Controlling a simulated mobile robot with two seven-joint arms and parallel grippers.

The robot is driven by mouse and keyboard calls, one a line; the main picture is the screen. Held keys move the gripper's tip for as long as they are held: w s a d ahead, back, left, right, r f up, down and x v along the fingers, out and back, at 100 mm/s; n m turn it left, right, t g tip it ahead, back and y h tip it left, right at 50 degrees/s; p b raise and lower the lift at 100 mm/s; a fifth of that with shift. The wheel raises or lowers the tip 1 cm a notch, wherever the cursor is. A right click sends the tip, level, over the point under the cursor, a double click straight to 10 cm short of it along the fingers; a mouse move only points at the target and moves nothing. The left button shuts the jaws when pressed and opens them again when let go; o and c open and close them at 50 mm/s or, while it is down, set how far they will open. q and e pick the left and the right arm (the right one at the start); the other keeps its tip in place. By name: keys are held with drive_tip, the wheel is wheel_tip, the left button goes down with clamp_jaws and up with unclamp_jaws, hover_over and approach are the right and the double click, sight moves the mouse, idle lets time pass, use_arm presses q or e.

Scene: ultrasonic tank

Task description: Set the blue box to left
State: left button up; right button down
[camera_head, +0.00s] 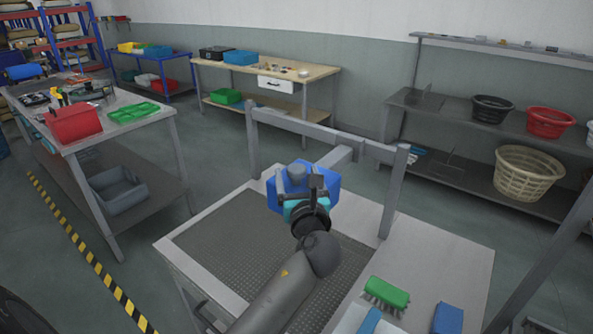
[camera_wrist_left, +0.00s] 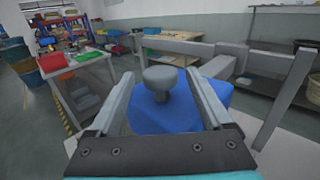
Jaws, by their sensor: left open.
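The blue box (camera_head: 327,190) with a grey round knob (camera_head: 297,172) is at the far side of the workbench, by the grey metal frame. My left gripper (camera_head: 300,183) is directly in front of it and hides part of it. In the left wrist view the blue box (camera_wrist_left: 185,112) lies beyond my open fingers (camera_wrist_left: 160,76). The knob (camera_wrist_left: 160,82) shows between the two fingers, with visible gaps on both sides. The box's lower side is hidden. My right gripper is not in view.
The workbench has a dark textured panel (camera_head: 215,235) and a grey frame (camera_head: 395,195) along its back. A green brush (camera_head: 387,292) and a blue block (camera_head: 448,318) lie at front right. A side table with a red bin (camera_head: 73,124) stands left.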

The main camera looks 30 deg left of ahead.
use_arm(q)
drive_tip(key=shift+x, duration=1.05)
clamp_jaws()
